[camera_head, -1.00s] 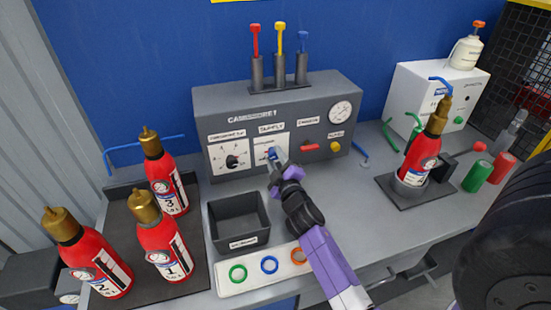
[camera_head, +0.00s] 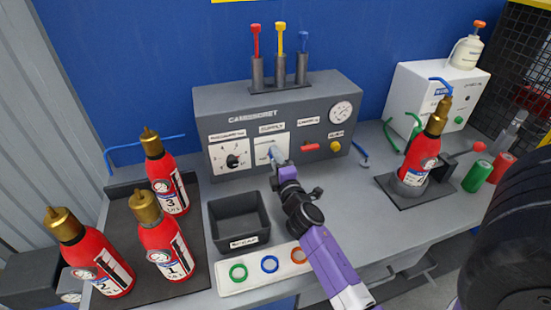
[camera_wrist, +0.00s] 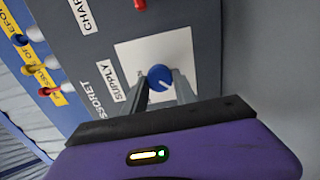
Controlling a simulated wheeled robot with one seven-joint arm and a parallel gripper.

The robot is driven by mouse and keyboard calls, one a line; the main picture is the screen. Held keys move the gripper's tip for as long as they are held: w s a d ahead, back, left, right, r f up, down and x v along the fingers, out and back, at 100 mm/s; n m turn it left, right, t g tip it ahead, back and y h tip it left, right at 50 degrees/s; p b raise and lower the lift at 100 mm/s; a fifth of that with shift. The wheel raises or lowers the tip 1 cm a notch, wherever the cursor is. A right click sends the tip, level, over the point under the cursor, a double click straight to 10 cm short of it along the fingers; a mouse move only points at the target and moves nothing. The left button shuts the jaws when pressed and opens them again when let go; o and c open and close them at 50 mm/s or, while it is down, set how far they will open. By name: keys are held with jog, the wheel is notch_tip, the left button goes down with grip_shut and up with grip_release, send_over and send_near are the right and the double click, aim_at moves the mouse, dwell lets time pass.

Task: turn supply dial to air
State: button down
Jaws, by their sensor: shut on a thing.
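The supply dial (camera_wrist: 160,78) is a blue round knob on a white plate on the grey control panel (camera_head: 345,88). The wrist view shows it between the tips of my gripper (camera_wrist: 160,88), whose two grey fingers are shut on it. A white mark shows on the knob; the printing around it is too hidden to read. In the head view my gripper (camera_head: 277,157) reaches the panel at the supply plate (camera_head: 264,146) and covers most of the dial.
A second dial (camera_head: 232,160) is left of the supply plate. A red handle (camera_head: 310,147) and yellow button (camera_head: 335,146) are to its right. A dark bin (camera_head: 240,220) and several red extinguishers (camera_head: 165,250) stand left of my arm. Another extinguisher (camera_head: 420,160) stands right.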

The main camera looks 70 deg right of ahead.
dwell(0.4)
jog(key=c, duration=1)
grip_release()
jog(key=shift+a, duration=0.1)
jog(key=b+v, duration=0.3)
jog(key=v, duration=0.4)
jog(key=shift+s+a, duration=0.2)
jog(key=shift+s, duration=0.1)
